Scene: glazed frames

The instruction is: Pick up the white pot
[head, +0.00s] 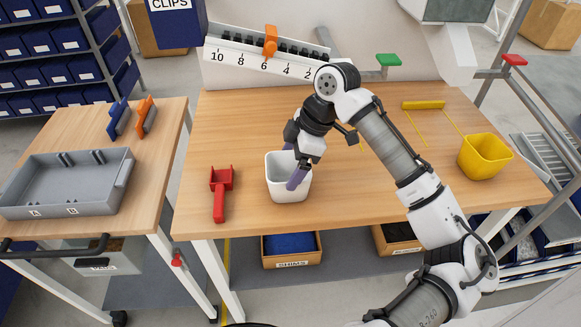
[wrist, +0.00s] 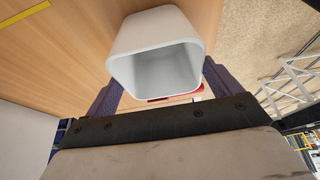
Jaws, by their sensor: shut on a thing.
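The white pot (head: 270,183) is a square, open-topped container near the front edge of the wooden table in the head view. My gripper (head: 294,164) is at the pot, with one purple finger in front of its near right side and the other mostly hidden behind it. In the wrist view the pot (wrist: 157,35) sits between the two purple fingers of my gripper (wrist: 160,92), its open mouth toward the camera and empty inside. The gripper is shut on the pot. Whether the pot touches the table is hard to tell.
A red scoop (head: 220,192) lies left of the pot. A yellow pot (head: 484,156) stands at the table's right. A numbered rail (head: 262,60) runs along the back. A side table with a grey tray (head: 70,180) is at left.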

